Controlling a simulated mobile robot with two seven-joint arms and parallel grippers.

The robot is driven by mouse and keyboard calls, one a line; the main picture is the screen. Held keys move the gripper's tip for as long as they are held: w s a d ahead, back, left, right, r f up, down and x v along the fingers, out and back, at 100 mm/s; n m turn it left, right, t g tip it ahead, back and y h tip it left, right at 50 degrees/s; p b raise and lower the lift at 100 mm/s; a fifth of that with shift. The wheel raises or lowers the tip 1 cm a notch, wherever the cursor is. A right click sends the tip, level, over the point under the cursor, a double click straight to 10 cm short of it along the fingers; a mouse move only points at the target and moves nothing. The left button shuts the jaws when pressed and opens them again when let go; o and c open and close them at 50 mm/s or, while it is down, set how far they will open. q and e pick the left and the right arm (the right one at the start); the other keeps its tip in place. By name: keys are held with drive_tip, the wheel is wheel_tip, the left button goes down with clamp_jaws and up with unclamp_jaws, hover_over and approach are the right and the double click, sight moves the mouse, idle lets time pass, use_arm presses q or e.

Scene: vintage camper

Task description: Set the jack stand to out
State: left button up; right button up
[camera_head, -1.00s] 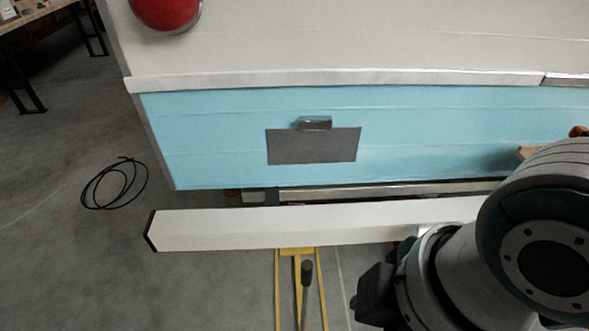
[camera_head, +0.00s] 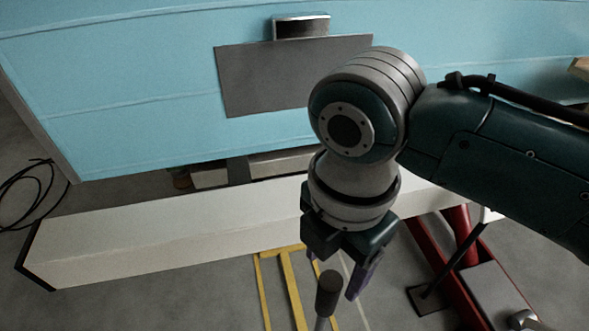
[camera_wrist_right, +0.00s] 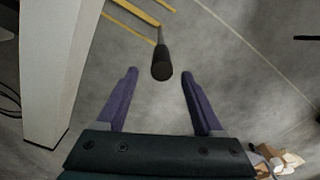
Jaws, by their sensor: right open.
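A dark lever with a thick black grip (camera_head: 328,292) rises from near the floor, in front of the white beam, with yellow bars (camera_head: 290,285) beside its lower part. I cannot tell for sure how these join into the jack stand. In the right wrist view the grip (camera_wrist_right: 162,66) lies ahead, between and slightly beyond the open fingertips (camera_wrist_right: 159,75), with no contact visible. My left gripper is not in view.
A long white beam (camera_head: 150,235) runs below the blue camper panel (camera_head: 130,90), close to my right wrist. A red frame (camera_head: 425,250) with a dark rod stands at the right. A black cable (camera_head: 38,190) lies on the floor at left.

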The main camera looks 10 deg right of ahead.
sight(328, 295)
drive_tip(key=f+b, duration=0.2)
drive_tip(key=f, duration=0.2)
drive_tip(key=f+b, duration=0.2)
drive_tip(key=f, duration=0.3)
drive_tip(key=shift+s+b, duration=0.2)
drive_tip(key=shift+b, duration=0.15)
drive_tip(key=shift+r, duration=0.1)
drive_tip(key=c, duration=0.7)
clamp_jaws()
